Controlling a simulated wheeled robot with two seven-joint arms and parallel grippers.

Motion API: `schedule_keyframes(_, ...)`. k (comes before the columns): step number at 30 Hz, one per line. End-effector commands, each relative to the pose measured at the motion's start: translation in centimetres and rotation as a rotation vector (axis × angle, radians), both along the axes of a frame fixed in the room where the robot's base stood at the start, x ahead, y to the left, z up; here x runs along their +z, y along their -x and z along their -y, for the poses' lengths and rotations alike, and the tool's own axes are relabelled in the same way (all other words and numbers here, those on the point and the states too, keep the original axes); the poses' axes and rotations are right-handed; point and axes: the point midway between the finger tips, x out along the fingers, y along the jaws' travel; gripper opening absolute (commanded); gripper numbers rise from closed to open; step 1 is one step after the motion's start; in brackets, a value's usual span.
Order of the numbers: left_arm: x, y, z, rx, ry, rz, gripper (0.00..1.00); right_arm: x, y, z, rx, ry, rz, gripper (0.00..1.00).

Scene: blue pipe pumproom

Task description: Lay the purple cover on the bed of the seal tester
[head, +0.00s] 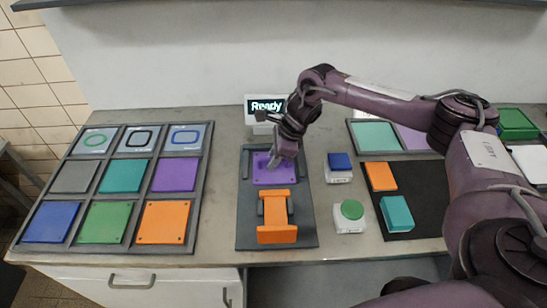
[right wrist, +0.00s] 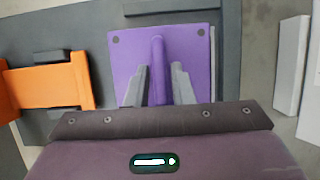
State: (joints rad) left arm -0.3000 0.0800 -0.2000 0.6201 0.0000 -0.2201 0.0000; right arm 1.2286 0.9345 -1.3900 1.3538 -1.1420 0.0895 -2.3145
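The purple cover (head: 262,176) lies on the back part of the dark grey bed of the seal tester (head: 245,215), behind an orange clamp-like part (head: 277,220). In the right wrist view the purple cover (right wrist: 125,60) has dark dots at its far corners and a raised ridge down its middle. My right gripper (head: 275,163) is low over this cover. In the right wrist view its two grey fingers (right wrist: 160,75) stand on either side of the ridge, with narrow gaps showing. The near edge of the cover is hidden by the gripper. My left gripper is not in view.
A compartmented tray (head: 120,248) of coloured plates stands at left. A small "Ready" screen (head: 265,105) stands behind the tester. Blue-topped (head: 339,165) and green-topped (head: 350,215) button boxes stand close right of it. A dark mat (head: 425,185) with orange and teal blocks lies further right.

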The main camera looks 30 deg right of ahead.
Motion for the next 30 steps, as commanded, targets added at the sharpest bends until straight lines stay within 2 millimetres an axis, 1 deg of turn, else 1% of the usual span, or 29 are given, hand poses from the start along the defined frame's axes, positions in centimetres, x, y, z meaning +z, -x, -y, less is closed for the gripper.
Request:
schedule_keyframes(1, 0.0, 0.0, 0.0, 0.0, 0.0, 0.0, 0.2, 0.0, 0.0, 0.0, 0.0, 0.0, 0.0, 0.28)
schedule_keyframes(3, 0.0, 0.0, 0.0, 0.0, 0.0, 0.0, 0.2, 0.0, 0.0, 0.0, 0.0, 0.0, 0.0, 0.34)
schedule_keyframes(11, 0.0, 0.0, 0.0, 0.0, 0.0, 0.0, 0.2, 0.1, 0.0, 0.0, 0.0, 0.0, 0.0, 0.34)
schedule_keyframes(14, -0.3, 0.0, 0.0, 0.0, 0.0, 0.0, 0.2, 0.6, 0.1, 0.3, 0.0, 0.0, 0.001, 0.34)
schedule_keyframes(17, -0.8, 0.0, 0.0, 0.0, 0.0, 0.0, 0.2, 1.8, 0.3, 0.8, 0.0, -0.001, 0.003, 0.34)
schedule_keyframes(24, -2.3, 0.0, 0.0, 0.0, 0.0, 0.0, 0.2, 6.6, 1.1, 2.5, -0.001, -0.001, 0.006, 0.34)
schedule_keyframes(28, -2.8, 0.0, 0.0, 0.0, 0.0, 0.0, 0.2, 8.9, 1.5, 3.3, -0.001, -0.001, 0.005, 0.34)
schedule_keyframes(30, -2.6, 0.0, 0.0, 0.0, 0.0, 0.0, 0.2, 9.9, 1.7, 3.7, 0.0, 0.0, 0.003, 0.34)
